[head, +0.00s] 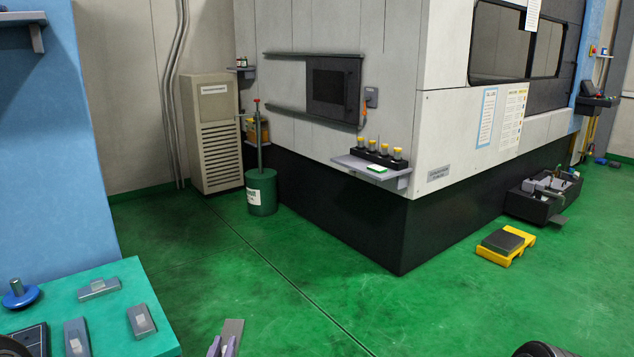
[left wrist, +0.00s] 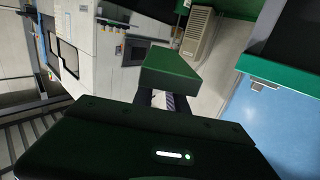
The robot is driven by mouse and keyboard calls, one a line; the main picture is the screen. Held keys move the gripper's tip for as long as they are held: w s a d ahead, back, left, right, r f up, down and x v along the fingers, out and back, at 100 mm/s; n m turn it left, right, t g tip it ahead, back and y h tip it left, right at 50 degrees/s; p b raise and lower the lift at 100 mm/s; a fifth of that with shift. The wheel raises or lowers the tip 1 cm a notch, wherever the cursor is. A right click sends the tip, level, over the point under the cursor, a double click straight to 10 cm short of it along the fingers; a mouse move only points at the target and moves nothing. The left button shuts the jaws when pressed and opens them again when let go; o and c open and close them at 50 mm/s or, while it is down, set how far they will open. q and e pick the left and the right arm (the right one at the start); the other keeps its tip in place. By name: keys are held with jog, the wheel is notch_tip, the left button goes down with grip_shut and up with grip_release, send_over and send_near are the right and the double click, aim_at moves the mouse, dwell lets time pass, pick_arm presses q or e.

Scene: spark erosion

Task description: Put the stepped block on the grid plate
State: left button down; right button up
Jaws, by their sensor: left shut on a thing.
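My left gripper (head: 222,346) is at the bottom edge of the head view, right of the teal-topped bench (head: 112,273). It is shut on a block (head: 233,332) that looks grey there. In the left wrist view the held block (left wrist: 170,72) shows as a flat green-tinted face beyond the fingers. Its steps are not clear, so I cannot tell for sure that it is the stepped block. No grid plate can be made out for certain; a dark square plate (head: 27,341) lies at the bench's lower left, partly cut off. My right gripper is not in view.
On the bench lie grey blocks with lighter tops (head: 142,320) and a blue round-based knob (head: 20,294). Ahead stand a large machine (head: 345,120), a green canister (head: 262,195) and a yellow step (head: 505,246). The green floor between bench and machine is clear.

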pick_arm(q)
jog(key=s, duration=0.1)
jog(key=s+r, duration=0.1)
jog(key=s, duration=0.1)
jog(key=shift+s+r, duration=0.1)
jog(key=shift+r, duration=0.25)
jog(key=shift+f, duration=0.1)
jog(key=shift+f, duration=0.1)
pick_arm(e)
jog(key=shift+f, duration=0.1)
